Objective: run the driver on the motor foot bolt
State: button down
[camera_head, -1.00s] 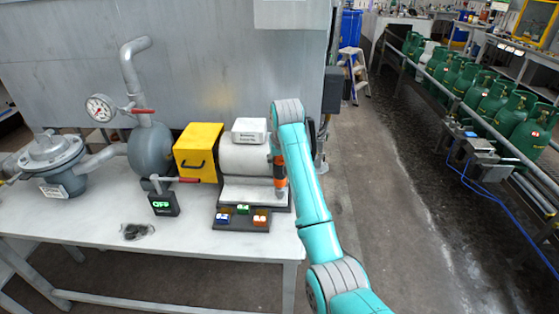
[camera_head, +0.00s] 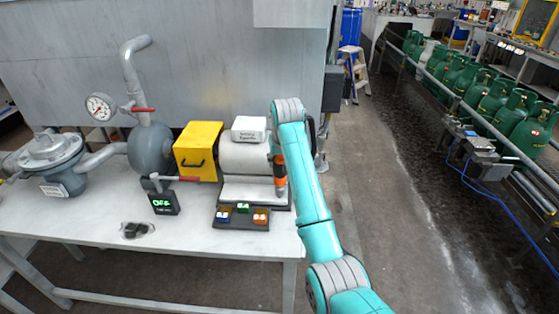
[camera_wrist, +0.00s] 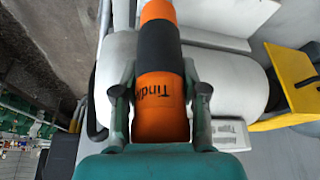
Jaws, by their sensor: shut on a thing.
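The driver (camera_head: 280,172), orange with a black band, stands about upright at the right end of the motor. It fills the middle of the wrist view (camera_wrist: 160,110), where my gripper (camera_wrist: 160,88) is shut on its body, one finger on each side. The motor (camera_head: 246,160) is a white-grey cylinder on a pale foot plate on the bench; it also shows behind the driver in the wrist view (camera_wrist: 228,75). The driver's lower end is close to the right end of the foot plate. The foot bolt is hidden, and I cannot tell whether the tip touches it.
A yellow guard box (camera_head: 198,152) adjoins the motor's left side. A tray with coloured blocks (camera_head: 240,223) lies in front. The bench front is mostly clear.

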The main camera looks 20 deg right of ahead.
jog(key=shift+f, duration=0.55)
dwell(0.4)
jog(key=shift+s+f, duration=0.15)
jog(key=shift+f, duration=0.15)
dwell(0.9)
jog(key=shift+r, duration=2.15)
